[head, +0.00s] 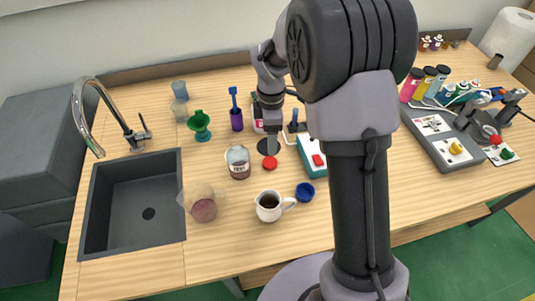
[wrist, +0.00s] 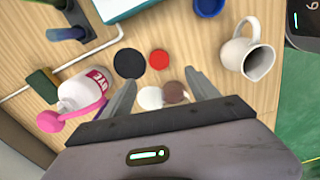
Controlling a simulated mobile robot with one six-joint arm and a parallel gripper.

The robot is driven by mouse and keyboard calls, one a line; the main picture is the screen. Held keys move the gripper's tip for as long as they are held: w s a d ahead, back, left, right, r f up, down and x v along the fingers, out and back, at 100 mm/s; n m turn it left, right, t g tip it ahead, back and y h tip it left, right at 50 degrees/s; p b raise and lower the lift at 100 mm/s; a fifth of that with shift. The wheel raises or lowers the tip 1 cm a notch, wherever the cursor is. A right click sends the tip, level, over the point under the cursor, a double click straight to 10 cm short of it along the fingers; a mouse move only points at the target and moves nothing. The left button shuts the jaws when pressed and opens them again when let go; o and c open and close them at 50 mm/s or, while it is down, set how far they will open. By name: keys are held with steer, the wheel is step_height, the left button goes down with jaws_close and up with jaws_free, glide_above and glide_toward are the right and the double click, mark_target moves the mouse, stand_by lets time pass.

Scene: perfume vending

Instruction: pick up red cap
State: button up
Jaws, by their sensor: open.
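The red cap (head: 270,162) lies flat on the wooden table, just in front of a black disc (head: 267,147). In the wrist view the red cap (wrist: 159,60) sits beyond my fingertips, right of the black disc (wrist: 129,63). My gripper (wrist: 161,82) is open, its two fingers apart, with the cap outside them. In the head view my gripper (head: 271,132) points down behind the cap, over or near the black disc, partly hidden by my arm. A white round thing (wrist: 149,98) and a brown one (wrist: 176,92) show between the fingers, lower down.
A labelled jar (head: 238,162) stands left of the cap. A white mug (head: 268,208) and a blue cap (head: 305,192) are in front. A teal box (head: 311,168) is at the right. A purple holder (head: 236,120) and green funnel (head: 199,126) stand behind left.

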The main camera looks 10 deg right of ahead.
mark_target(270, 162)
step_height(270, 162, down, 12)
steer(key=b, duration=0.5)
steer(key=shift+w+f, duration=0.1)
steer(key=shift+f, duration=0.15)
steer(key=shift+r, duration=0.2)
steer(key=c, duration=1.4)
